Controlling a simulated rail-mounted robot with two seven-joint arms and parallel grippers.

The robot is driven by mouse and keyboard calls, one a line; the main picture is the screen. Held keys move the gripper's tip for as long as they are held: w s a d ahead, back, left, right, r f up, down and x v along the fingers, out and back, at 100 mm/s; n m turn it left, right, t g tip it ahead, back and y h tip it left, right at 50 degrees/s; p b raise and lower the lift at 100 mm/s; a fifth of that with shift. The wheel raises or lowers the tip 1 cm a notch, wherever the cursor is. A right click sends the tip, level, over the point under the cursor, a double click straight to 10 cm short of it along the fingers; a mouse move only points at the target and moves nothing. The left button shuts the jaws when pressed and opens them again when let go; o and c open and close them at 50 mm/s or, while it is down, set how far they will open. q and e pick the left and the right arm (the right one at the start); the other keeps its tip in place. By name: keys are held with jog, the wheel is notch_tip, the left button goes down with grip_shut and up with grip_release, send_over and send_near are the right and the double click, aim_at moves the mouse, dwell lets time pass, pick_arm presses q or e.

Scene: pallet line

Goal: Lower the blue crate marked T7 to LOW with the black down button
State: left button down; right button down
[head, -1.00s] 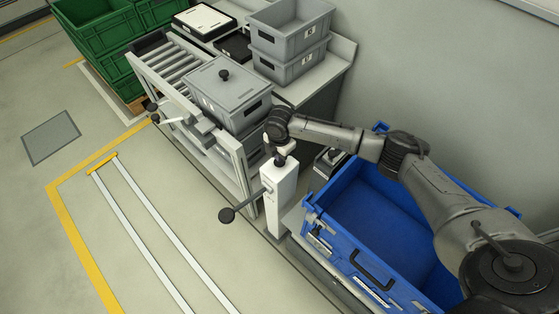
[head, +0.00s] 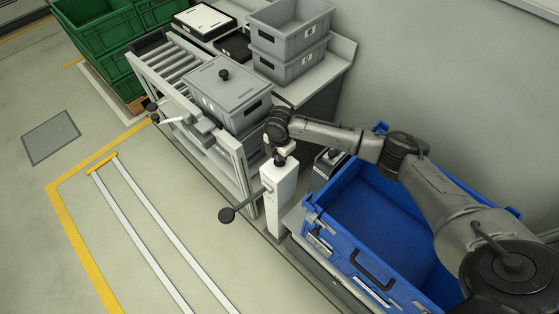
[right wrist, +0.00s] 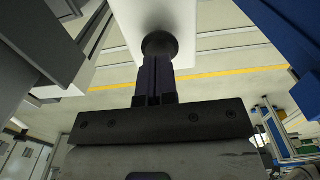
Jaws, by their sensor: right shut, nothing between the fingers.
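The blue crate (head: 323,242) sits open and empty at the right in the head view; its marking is too small to read. To its left stands a white post (head: 279,205). My right gripper (head: 280,160) points down at the top of this post and hides most of what is there. In the right wrist view, my shut, empty fingers (right wrist: 155,75) reach a round black button (right wrist: 160,45) on the white post face. The tips look in contact with it; I cannot tell whether it is pressed in. My left gripper is not in view.
A lever with a black knob (head: 227,215) sticks out left from the post. A lidded grey box (head: 228,92) sits on the roller conveyor, with stacked grey bins (head: 289,37) behind. Green crates (head: 105,35) stand at the far left.

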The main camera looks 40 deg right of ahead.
jog(key=shift+f+b, duration=0.45)
jog(key=shift+f, duration=0.85)
jog(key=shift+p, duration=0.3)
jog(key=shift+f, duration=0.1)
dwell(3.0)
dwell(0.6)
jog(key=shift+r+p, duration=0.3)
notch_tip(320, 180, up, 7)
jog(key=p, duration=0.7)
jog(key=shift+f, duration=0.2)
